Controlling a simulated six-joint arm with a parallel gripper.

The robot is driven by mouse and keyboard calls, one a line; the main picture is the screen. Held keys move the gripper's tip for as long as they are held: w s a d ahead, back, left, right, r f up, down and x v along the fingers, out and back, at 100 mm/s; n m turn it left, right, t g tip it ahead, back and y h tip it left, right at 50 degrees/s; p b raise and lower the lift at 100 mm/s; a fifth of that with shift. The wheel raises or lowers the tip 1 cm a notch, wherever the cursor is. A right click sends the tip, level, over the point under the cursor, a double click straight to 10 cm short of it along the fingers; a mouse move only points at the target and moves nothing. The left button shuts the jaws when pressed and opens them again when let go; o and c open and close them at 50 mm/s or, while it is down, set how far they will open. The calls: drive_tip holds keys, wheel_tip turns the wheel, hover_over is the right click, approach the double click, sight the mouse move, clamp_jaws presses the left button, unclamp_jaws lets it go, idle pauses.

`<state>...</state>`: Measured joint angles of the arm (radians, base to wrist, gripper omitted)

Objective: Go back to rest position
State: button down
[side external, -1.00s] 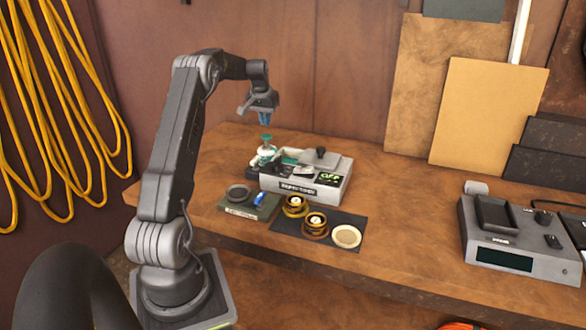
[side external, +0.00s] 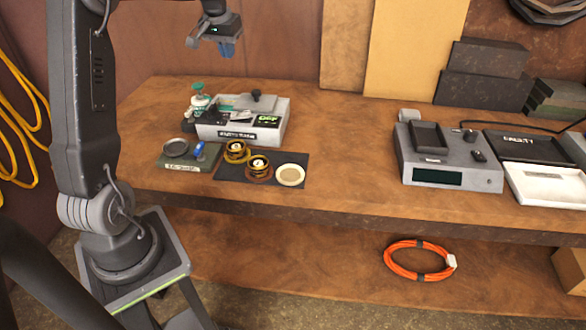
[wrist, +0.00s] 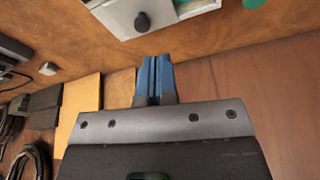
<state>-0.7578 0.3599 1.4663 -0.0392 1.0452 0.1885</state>
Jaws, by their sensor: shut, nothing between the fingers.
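My gripper (side external: 227,49) hangs in the air above the back of the workbench (side external: 345,150), near the wall. Its blue fingers are together and empty; the wrist view shows them (wrist: 154,78) side by side with nothing held. Below and in front of it stands a grey device (side external: 213,131) with a black knob and a green "OFF" display. The same device shows partly at the top of the wrist view (wrist: 125,20). My gripper is well clear of it and touches nothing.
A green-capped bottle (side external: 198,101) stands beside the device. In front lie a small labelled tray (side external: 180,167) and a dark mat (side external: 275,179) with two brass-coloured parts and a pale disc. A grey scale-like unit (side external: 445,177) and white tray (side external: 547,186) stand right. An orange cable (side external: 390,262) lies below.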

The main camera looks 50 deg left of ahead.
drive_tip(key=s+d+r+m+t, duration=0.1)
drive_tip(key=s+d+r+m, duration=0.15)
drive_tip(key=d, duration=0.85)
drive_tip(key=s+d+r+m+t, duration=0.1)
drive_tip(key=s+d+r, duration=0.15)
drive_tip(key=d, duration=0.85)
drive_tip(key=s+d+f+m+t+h, duration=0.1)
drive_tip(key=s+d+f+m, duration=0.2)
drive_tip(key=s+d, duration=1)
wheel_tip(320, 180, down, 2)
drive_tip(key=shift+s+d+h, duration=0.25)
drive_tip(key=shift+s+h, duration=0.15)
drive_tip(key=shift+s, duration=0.55)
